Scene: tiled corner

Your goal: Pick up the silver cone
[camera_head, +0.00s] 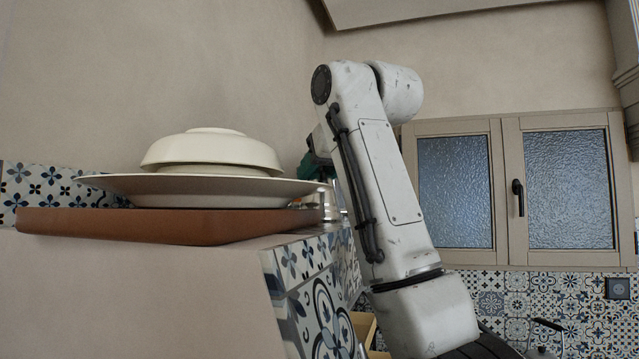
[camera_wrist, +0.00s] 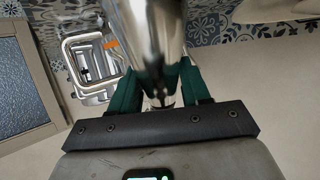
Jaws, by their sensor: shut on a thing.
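The silver cone (camera_wrist: 152,28) is a shiny, mirror-like metal body at the top centre of the wrist view. It is cut off by the upper edge, so its far end is out of sight. My gripper (camera_wrist: 160,78) has green fingers on both sides of it and is shut on it. In the head view, my gripper (camera_head: 318,165) shows only as a bit of green beside the plates, mostly hidden behind my arm. A silver piece (camera_head: 329,205) shows below it at the board's right end; I cannot tell whether it is the cone.
A cream bowl (camera_head: 212,151) sits on a wide plate (camera_head: 120,183) on a brown board (camera_head: 130,224), close left of my gripper. A square metal object (camera_wrist: 88,62) stands left of the cone in the wrist view. A frosted window (camera_head: 455,190) is at the right.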

